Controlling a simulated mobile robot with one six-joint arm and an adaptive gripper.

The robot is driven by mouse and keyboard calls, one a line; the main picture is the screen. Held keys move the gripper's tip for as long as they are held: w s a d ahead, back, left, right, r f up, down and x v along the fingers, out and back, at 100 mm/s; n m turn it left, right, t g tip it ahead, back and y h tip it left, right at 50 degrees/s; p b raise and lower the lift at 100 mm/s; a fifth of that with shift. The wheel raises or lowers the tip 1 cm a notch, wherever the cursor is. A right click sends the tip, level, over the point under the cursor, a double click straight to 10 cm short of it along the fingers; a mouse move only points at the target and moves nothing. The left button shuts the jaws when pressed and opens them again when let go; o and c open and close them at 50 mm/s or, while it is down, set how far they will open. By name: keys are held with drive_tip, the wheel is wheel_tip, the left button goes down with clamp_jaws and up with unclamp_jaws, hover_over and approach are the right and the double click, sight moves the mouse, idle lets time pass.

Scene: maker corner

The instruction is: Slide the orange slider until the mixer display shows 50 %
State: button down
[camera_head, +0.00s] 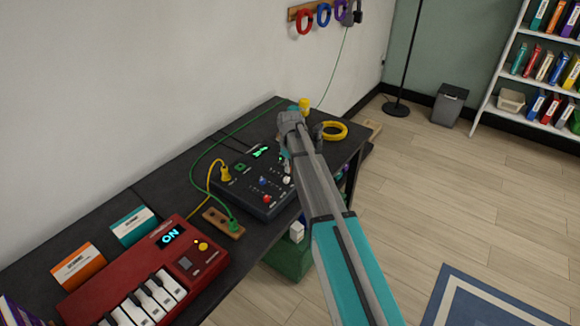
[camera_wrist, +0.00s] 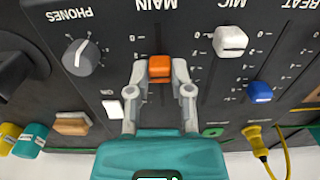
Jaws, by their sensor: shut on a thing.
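The orange slider (camera_wrist: 159,69) is a small block cap in the slot under the label MAIN in the wrist view. My gripper (camera_wrist: 160,72) is shut on it, with one grey finger on each side. In the head view my arm hides the orange slider. The dark mixer (camera_head: 241,188) lies on the desk there. Green lit marks on its display (camera_head: 262,152) show at its far side, partly beside my arm and too small to read.
Near the gripper are a white MIC slider (camera_wrist: 231,39), a blue slider (camera_wrist: 259,92), a PHONES knob (camera_wrist: 82,57) and a white button (camera_wrist: 112,108). A yellow plug (camera_head: 225,174) stands at the mixer's left. A red keyboard (camera_head: 185,232) and a yellow ring (camera_head: 334,131) share the desk.

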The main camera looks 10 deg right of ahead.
sight(283, 168)
drive_tip(key=shift+w+a, duration=1.35)
drive_tip(key=shift+w, duration=0.05)
drive_tip(key=c, duration=0.5)
unclamp_jaws()
drive_tip(key=shift+s+d, duration=0.15)
